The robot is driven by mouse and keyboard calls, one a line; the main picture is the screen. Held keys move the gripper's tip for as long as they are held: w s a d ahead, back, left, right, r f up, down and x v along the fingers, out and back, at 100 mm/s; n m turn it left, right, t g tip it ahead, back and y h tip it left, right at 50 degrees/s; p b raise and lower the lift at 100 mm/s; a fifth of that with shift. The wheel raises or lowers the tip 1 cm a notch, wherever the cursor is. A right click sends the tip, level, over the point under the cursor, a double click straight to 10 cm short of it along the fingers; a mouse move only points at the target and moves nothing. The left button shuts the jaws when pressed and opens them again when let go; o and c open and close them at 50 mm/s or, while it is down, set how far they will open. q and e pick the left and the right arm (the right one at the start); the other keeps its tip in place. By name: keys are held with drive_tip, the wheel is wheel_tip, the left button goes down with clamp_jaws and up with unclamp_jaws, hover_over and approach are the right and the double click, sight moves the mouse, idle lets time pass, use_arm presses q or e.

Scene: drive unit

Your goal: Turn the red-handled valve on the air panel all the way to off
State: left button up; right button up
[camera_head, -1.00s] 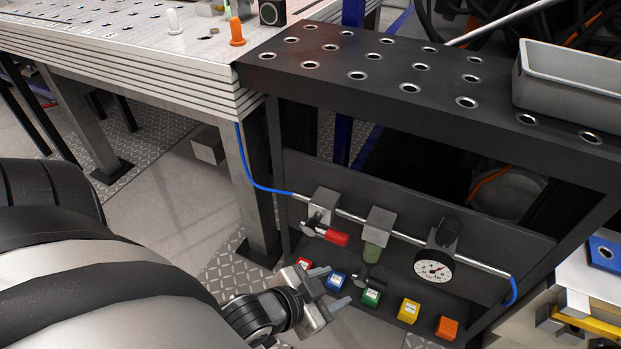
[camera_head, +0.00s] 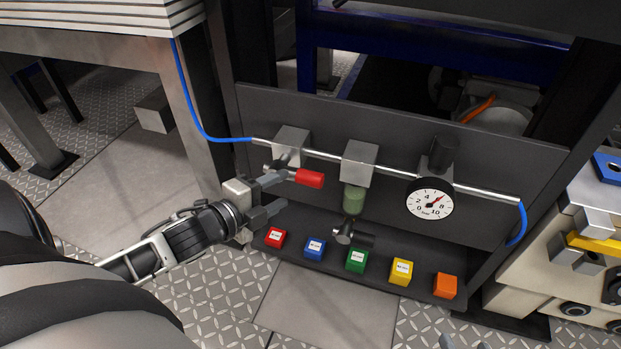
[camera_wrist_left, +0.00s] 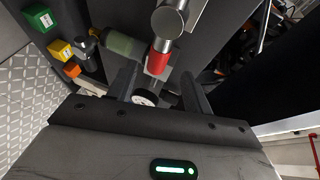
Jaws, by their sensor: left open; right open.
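The red valve handle (camera_head: 309,178) sticks out to the right from its valve block (camera_head: 291,146) on the dark air panel (camera_head: 480,215), tilted slightly down. My left gripper (camera_head: 284,192) is open and empty at the left of the handle, its upper finger close to the handle's base. In the left wrist view the red handle (camera_wrist_left: 158,63) appears between the open fingertips (camera_wrist_left: 158,70); whether it touches either one I cannot tell. Only the tips of my right gripper (camera_head: 466,344) show at the bottom edge of the head view, apart and far from the handle.
Right of the valve are a green-bowled filter (camera_head: 354,198) and a pressure gauge (camera_head: 430,203) on the pipe. Below stand red (camera_head: 276,238), blue (camera_head: 315,249), green (camera_head: 356,260), yellow (camera_head: 400,271) and orange (camera_head: 446,286) blocks. A blue hose (camera_head: 190,100) runs at left.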

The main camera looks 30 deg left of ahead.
sight(311, 174)
use_arm(q)
drive_tip(key=b+x, duration=0.2)
drive_tip(key=x, duration=0.7)
drive_tip(key=shift+w+f, duration=0.15)
drive_tip(key=shift+w+d+f+b, duration=0.1)
drive_tip(key=shift+w+b, duration=0.2)
drive_tip(key=shift+w, duration=0.2)
use_arm(e)
drive_tip(key=shift+w+a+r+t+y, duration=0.1)
drive_tip(key=shift+a+r+t+y, duration=0.15)
drive_tip(key=shift+r+t, duration=0.2)
drive_tip(key=shift+a+r+t+y, duration=0.2)
drive_tip(key=shift+r+t, duration=0.15)
drive_tip(key=shift+r, duration=0.2)
use_arm(q)
clamp_jaws()
